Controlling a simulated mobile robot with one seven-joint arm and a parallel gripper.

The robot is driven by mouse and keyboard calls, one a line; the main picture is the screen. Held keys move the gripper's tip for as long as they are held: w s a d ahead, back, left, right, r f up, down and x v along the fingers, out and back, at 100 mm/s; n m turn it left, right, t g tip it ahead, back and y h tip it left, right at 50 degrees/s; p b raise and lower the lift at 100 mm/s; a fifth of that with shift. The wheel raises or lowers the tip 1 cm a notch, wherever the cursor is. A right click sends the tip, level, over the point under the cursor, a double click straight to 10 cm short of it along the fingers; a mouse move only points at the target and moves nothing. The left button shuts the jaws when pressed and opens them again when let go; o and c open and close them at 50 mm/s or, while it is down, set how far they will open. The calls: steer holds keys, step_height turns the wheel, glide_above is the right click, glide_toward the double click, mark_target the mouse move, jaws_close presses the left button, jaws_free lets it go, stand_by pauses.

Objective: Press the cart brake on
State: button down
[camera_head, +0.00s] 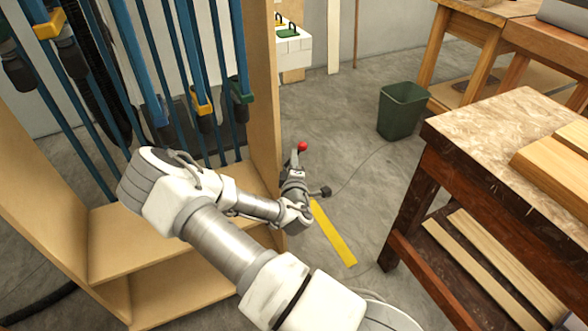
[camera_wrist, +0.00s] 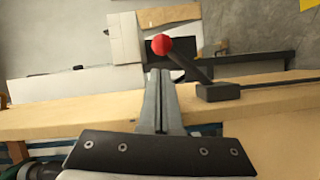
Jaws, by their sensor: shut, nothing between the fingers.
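The brake lever (camera_wrist: 187,61) is a dark bar with a red ball knob (camera_wrist: 161,44) at its end. It rises at a slant from a dark block (camera_wrist: 218,92) by the wooden edge of the cart (camera_wrist: 60,116). The red knob also shows in the head view (camera_head: 302,146), just beyond the cart's right side panel (camera_head: 262,90). My gripper (camera_wrist: 160,76) is shut and empty. Its fingertips lie just below the knob in the wrist view; whether they touch it I cannot tell. In the head view my gripper (camera_head: 295,168) is partly hidden by its own wrist.
Several blue bar clamps (camera_head: 150,60) hang in the cart at left. A wooden workbench (camera_head: 480,140) stands at right. A green bin (camera_head: 403,110) stands behind on the floor. Yellow floor tape (camera_head: 333,233) marks the open floor between cart and bench.

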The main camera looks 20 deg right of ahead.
steer(key=shift+x, duration=1.55)
steer(key=shift+d, duration=0.1)
steer(key=shift+d+m, duration=0.1)
steer(key=shift+m, duration=0.4)
